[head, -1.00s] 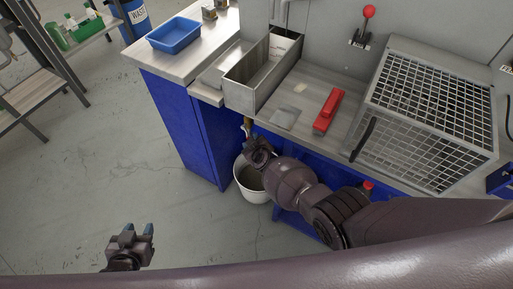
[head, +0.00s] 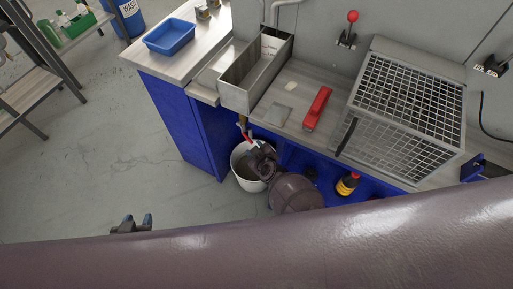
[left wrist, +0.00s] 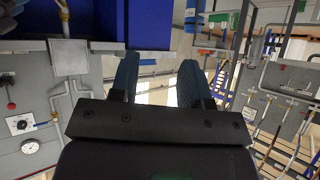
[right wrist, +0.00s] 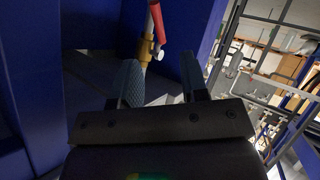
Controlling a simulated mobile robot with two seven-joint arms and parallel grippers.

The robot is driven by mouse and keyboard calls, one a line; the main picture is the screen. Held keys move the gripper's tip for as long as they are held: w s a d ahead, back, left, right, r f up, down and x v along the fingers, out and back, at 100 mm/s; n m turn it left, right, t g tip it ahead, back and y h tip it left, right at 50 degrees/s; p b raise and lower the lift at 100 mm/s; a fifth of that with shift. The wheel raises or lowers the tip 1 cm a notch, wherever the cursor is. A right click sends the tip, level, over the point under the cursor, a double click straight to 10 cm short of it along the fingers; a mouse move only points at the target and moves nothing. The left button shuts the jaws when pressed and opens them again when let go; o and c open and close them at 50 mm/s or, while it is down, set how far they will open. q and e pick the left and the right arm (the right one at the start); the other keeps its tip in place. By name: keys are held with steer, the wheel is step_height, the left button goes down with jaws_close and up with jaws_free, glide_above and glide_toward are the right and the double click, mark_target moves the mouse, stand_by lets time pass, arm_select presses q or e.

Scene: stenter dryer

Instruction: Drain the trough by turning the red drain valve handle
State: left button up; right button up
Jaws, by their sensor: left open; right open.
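The metal trough (head: 235,97) stands at the left end of the worktop, with a brass drain fitting (head: 242,120) below it. A white bucket (head: 241,176) stands under it on the floor. The right wrist view shows the red drain valve handle (right wrist: 158,24) and its brass valve (right wrist: 146,48) just beyond the fingertips. My right gripper (right wrist: 160,78) is open and empty, apart from the handle; in the head view my right arm partly covers the bucket. My left gripper (head: 132,222) is open and empty over the floor at lower left, far from the valve.
Blue panels (right wrist: 95,25) stand close around my right gripper. On the worktop are a red tool (head: 318,108), a wire mesh cage (head: 405,105) and a blue tray (head: 170,36). A dark bottle with a yellow label (head: 347,184) stands below.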

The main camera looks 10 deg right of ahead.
steer(key=shift+s+d+r, duration=0.1)
steer(key=shift+s+r, duration=0.05)
steer(key=shift+s, duration=0.05)
